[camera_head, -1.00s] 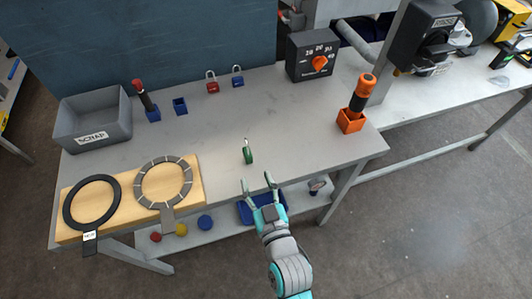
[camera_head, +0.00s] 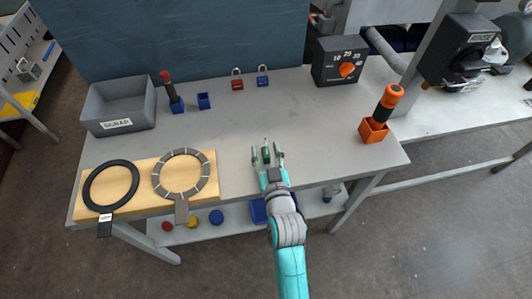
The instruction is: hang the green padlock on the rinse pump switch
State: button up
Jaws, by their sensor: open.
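The green padlock (camera_head: 266,152) stands on the grey table near its front edge, seen narrow side on. My gripper (camera_head: 267,152) is open, with one finger on each side of the padlock. I cannot tell whether either finger touches it. The rinse pump switch (camera_head: 457,50) is a dark box with a rotary handle and a label, mounted on a grey post at the upper right. The label is too small to read fully. My gripper is well to the left of the switch and lower in the picture.
On the table (camera_head: 300,115) are a scrap bin (camera_head: 118,108), a red padlock (camera_head: 237,84), a blue padlock (camera_head: 262,81), a black timer box (camera_head: 340,61) and an orange holder (camera_head: 373,130) with a tool. Two rings lie on a wooden board (camera_head: 145,203) at left. The table's middle is clear.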

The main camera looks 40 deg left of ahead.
jog(key=shift+w+a, duration=0.1)
grip_shut()
dwell(0.3)
jog(key=shift+r, duration=0.1)
jog(key=v, duration=1.8)
jog(key=shift+f, duration=0.4)
